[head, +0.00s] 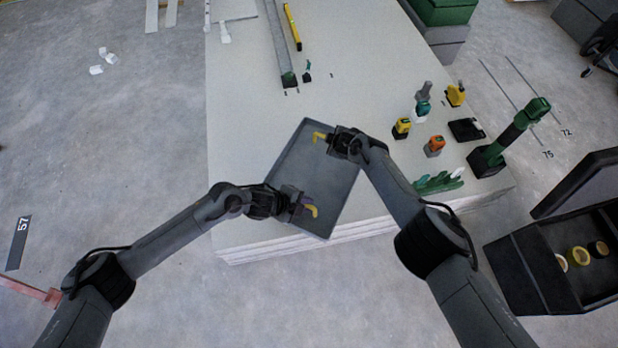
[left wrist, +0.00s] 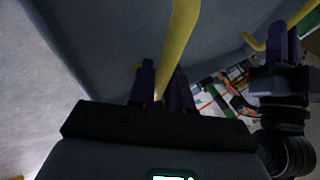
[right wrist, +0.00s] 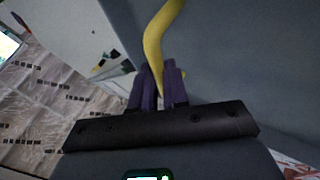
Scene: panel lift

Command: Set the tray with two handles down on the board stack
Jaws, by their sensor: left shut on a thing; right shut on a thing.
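The dark grey tray (head: 297,163) has two yellow handles and lies turned at an angle over the front part of the pale board stack (head: 245,120). Its near corner reaches the stack's front edge in the head view. I cannot tell whether it touches the boards or hangs above them. My left gripper (head: 303,204) is shut on the near yellow handle (head: 313,211), which also shows between purple fingers in the left wrist view (left wrist: 180,45). My right gripper (head: 329,139) is shut on the far yellow handle (head: 318,136), also seen in the right wrist view (right wrist: 158,40).
Right of the tray on the boards stand several small power tools (head: 402,127), green gloves (head: 438,183) and a tall green tool (head: 515,133). A yellow level (head: 292,27) and a grey rail (head: 277,45) lie at the back. An open black toolbox (head: 540,270) is at right.

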